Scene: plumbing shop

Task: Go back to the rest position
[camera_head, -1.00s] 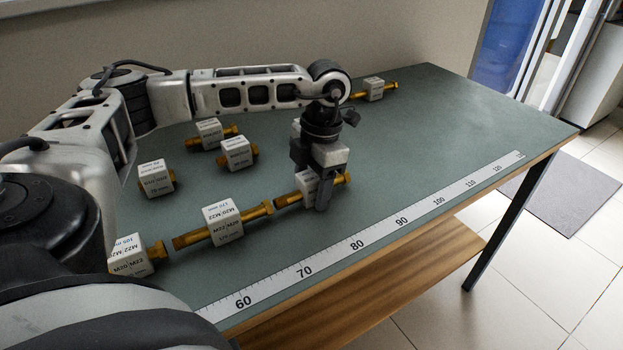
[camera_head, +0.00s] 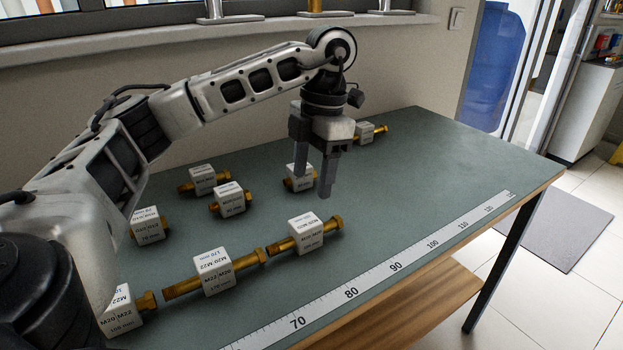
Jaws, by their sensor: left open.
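My left gripper (camera_head: 313,186) is open and empty, pointing down above the green-grey table (camera_head: 440,150). Its fingers hang in front of a labelled white block with a brass bolt (camera_head: 297,184) and partly hide it. Nearer the ruler, a white block on a brass bolt (camera_head: 305,232) lies free. It is in line with a longer bolt and block (camera_head: 212,270) and another block (camera_head: 120,315) at the near left. My right gripper is not in view.
More bolt blocks lie behind: one (camera_head: 203,180), one (camera_head: 229,198), one (camera_head: 148,226) and one at the far end (camera_head: 365,132). A ruler strip (camera_head: 350,292) runs along the front edge. The table's right end is clear. A window sill (camera_head: 200,38) stands behind.

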